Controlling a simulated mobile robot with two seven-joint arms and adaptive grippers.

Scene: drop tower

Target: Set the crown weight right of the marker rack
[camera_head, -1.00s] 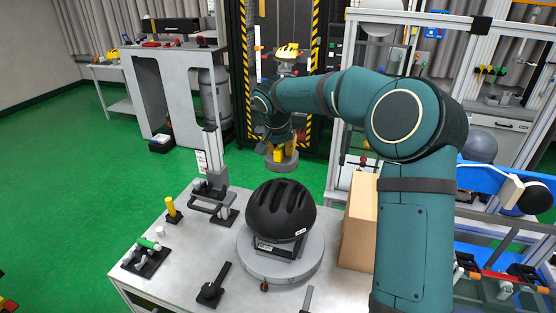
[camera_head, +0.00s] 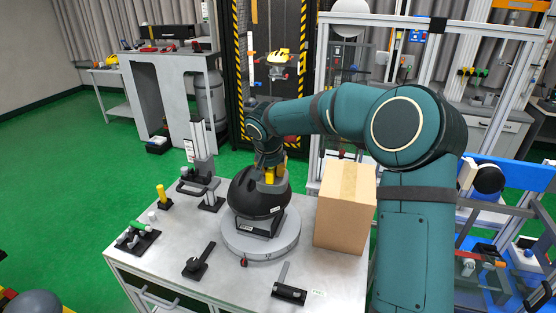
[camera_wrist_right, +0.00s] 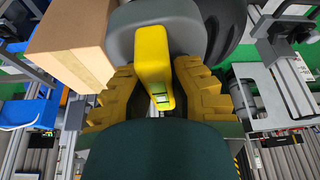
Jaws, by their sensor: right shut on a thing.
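The marker rack (camera_head: 138,238), a small black stand with green and white markers, sits at the table's left front. My left gripper is not in view.
The helmet sits on a round grey base (camera_head: 260,241). A cardboard box (camera_head: 343,215) stands to its right. A yellow post (camera_head: 163,195), a clamp stand (camera_head: 203,165) and black fixtures (camera_head: 199,262) stand on the table (camera_head: 235,275). Bare tabletop lies between them.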

